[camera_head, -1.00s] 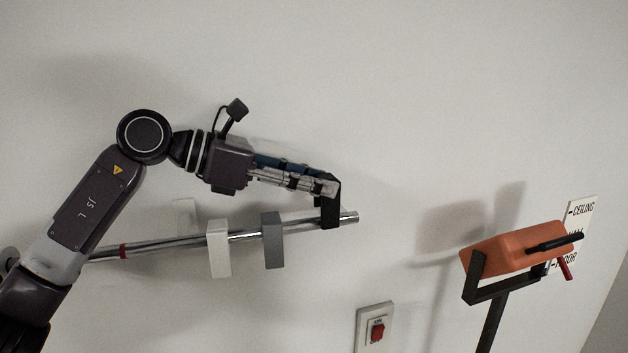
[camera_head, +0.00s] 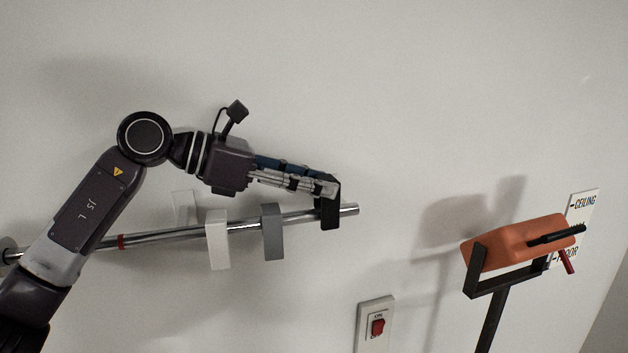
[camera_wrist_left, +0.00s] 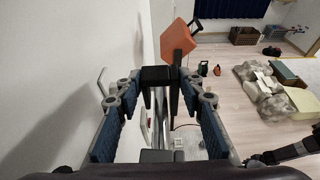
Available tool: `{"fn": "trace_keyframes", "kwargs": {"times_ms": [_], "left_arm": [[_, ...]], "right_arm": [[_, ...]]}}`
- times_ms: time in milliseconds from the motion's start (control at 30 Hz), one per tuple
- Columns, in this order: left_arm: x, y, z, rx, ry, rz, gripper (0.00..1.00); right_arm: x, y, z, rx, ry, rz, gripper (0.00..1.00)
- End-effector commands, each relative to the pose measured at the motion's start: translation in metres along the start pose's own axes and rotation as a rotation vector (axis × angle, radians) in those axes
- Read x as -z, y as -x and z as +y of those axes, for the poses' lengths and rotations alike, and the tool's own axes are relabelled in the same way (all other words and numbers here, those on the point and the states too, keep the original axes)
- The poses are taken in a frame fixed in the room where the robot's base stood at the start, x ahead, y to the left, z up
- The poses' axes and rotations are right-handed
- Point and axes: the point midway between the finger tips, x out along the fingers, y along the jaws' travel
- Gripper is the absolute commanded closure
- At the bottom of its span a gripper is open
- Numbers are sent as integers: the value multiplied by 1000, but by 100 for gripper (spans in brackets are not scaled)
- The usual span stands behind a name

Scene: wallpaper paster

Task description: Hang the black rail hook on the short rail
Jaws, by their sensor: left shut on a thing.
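The black rail hook (camera_head: 329,207) is at the free right end of the short chrome rail (camera_head: 170,234). My left gripper (camera_head: 326,187) is shut on the hook's upper part, just above the rail. In the left wrist view the hook (camera_wrist_left: 158,75) sits between the two fingertips. In the head view the hook's lower part overlaps the rail, and the rail's tip shows to its right. I cannot tell whether the hook is around the rail or in front of it. My right gripper is not in view.
A white hook (camera_head: 217,240) and a grey hook (camera_head: 272,232) hang on the rail left of the black one. A red switch (camera_head: 377,328) is on the wall below. An orange box (camera_head: 520,242) on a dark stand is at the right. The wall above is clear.

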Motion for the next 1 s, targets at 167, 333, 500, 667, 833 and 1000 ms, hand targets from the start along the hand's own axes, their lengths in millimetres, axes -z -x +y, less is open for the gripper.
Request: {"fn": "trace_keyframes", "kwargs": {"times_ms": [167, 333, 500, 667, 833, 1000], "left_arm": [[5, -2, 0, 0, 0, 0, 79], [9, -3, 0, 0, 0, 0, 79], [13, -5, 0, 0, 0, 0, 79], [17, -6, 0, 0, 0, 0, 79], [21, -8, 0, 0, 0, 0, 79], [25, -9, 0, 0, 0, 0, 79]], "right_arm": [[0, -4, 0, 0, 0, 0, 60], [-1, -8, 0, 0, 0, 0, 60], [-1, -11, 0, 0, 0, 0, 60], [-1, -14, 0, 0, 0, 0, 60], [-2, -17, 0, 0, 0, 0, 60], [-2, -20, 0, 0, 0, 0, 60]]}}
